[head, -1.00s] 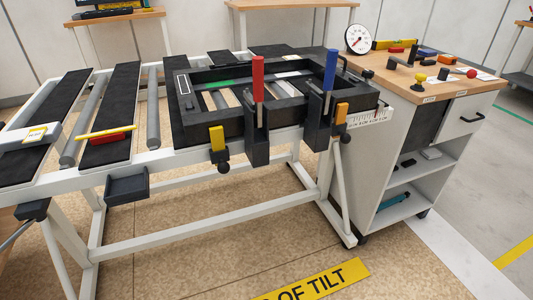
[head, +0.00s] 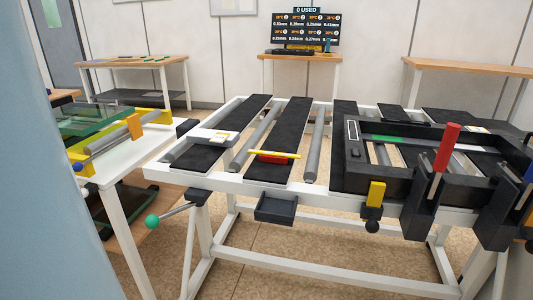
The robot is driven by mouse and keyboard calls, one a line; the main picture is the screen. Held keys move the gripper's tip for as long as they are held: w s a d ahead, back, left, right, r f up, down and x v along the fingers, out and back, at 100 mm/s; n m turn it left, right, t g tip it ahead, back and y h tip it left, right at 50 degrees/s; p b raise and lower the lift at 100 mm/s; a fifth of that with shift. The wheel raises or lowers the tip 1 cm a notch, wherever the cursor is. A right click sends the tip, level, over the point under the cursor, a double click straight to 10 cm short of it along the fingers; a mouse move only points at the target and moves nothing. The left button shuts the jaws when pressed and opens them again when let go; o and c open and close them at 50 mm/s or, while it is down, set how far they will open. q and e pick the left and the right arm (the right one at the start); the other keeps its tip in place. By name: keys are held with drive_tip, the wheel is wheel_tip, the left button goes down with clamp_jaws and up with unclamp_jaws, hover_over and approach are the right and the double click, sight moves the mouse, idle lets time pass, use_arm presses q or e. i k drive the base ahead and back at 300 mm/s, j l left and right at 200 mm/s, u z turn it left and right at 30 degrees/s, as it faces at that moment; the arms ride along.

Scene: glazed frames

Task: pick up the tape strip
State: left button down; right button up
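I cannot clearly pick out a tape strip. A thin yellow bar (head: 276,154) lies over a red block (head: 272,160) on a black slat of the white-framed table. A green strip (head: 385,140) shows inside the black clamping frame (head: 352,176) at the right; I cannot tell whether either is tape. Neither of my grippers is in view.
A red lever (head: 447,147) and a yellow clamp (head: 376,193) stand on the black frame. A small dark tray (head: 276,208) hangs at the table's front. A white bench (head: 122,160) with a glass pane (head: 97,120) stands left. A pale blue surface (head: 60,230) blocks the lower left.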

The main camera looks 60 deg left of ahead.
sight(271, 153)
drive_tip(key=u, duration=1.75)
